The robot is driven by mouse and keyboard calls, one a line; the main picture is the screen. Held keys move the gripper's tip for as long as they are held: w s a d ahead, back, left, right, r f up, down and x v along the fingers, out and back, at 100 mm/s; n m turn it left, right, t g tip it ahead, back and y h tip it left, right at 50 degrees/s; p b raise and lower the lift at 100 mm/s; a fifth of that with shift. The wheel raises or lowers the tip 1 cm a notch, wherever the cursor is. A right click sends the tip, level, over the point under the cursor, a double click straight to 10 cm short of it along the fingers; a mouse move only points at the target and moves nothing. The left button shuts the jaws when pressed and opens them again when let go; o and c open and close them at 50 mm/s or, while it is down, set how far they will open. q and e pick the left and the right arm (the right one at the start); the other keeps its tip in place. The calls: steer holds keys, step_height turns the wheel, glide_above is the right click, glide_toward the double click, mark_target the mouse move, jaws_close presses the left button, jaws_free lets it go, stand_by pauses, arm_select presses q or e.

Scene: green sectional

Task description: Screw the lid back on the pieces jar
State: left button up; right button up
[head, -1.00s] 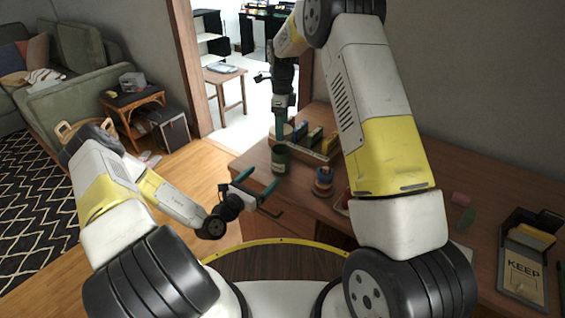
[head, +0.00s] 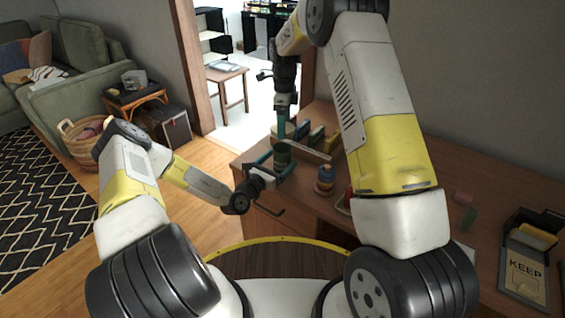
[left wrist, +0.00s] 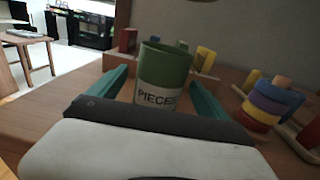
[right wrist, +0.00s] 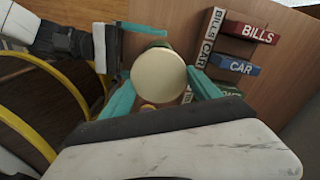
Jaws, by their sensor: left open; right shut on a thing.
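The green pieces jar (head: 282,158) stands upright near the left end of the wooden desk. In the left wrist view the jar (left wrist: 163,75) has an open top and a white "PIECES" label. My left gripper (head: 274,165) is open, with one teal finger on each side of the jar; gaps show beside it in the left wrist view. My right gripper (head: 281,127) points down above the jar. In the right wrist view it is shut on the round cream lid (right wrist: 158,76), which hides most of the jar below. The lid is hard to make out in the head view.
A wooden rack (head: 312,150) with small coloured boxes stands just behind the jar, with "BILLS" (right wrist: 250,33) and "CAR" (right wrist: 236,66) labels. A stacking-ring toy (head: 324,180) is close on the right. A "KEEP" tray (head: 524,270) lies far right.

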arm_select(q)
steer(key=shift+x, duration=1.1)
jaws_close()
